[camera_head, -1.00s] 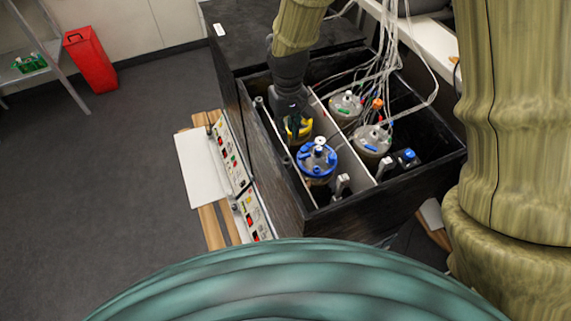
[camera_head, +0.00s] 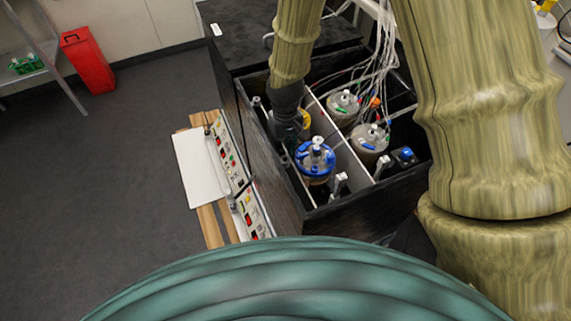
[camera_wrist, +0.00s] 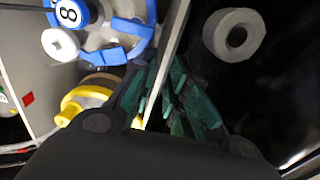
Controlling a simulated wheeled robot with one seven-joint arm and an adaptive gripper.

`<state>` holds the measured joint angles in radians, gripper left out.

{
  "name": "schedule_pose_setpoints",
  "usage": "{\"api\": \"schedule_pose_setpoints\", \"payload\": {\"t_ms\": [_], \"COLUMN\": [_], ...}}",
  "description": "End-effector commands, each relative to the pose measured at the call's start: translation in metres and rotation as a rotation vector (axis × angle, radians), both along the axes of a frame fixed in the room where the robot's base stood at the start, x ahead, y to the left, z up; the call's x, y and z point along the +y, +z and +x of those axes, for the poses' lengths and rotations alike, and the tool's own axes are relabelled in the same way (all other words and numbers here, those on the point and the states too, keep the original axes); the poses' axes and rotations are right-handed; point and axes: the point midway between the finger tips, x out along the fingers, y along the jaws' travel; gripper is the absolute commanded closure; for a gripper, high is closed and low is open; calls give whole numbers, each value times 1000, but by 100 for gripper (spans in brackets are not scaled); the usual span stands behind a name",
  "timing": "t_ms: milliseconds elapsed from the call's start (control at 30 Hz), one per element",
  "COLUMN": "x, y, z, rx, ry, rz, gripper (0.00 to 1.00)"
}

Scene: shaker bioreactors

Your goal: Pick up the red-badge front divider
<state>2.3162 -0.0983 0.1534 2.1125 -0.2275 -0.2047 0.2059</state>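A thin, pale divider (camera_wrist: 178,35) stands edge-on in the wrist view, running between the dark teal fingers of my gripper (camera_wrist: 163,82). The fingers lie close against both its faces, and my gripper looks shut on it. In the head view my gripper (camera_head: 287,128) is down in the black box by the left divider, behind the blue-lidded vessel, and its fingertips are hidden. A red badge (camera_wrist: 27,98) shows on another pale panel (camera_wrist: 40,75) at the left of the wrist view. No badge shows on the held divider.
The blue-lidded vessel (camera_head: 316,160) is close to the gripper, with a yellow part (camera_wrist: 82,98) beside the left finger. A grey ring-shaped part (camera_wrist: 234,35) is right of the divider. Two vessels with cables (camera_head: 369,140) stand in the right compartment of the black box (camera_head: 345,215).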

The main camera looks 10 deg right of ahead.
Motion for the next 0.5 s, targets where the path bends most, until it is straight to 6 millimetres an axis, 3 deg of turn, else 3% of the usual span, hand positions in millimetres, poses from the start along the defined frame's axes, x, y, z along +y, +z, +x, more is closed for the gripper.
{"api": "schedule_pose_setpoints", "payload": {"t_ms": [200, 500], "x": [0, 0], "y": [-21, -27], "z": [0, 0], "rx": [2, 1], "ry": [0, -1], "rz": [-1, -1], "gripper": [84, 84]}}
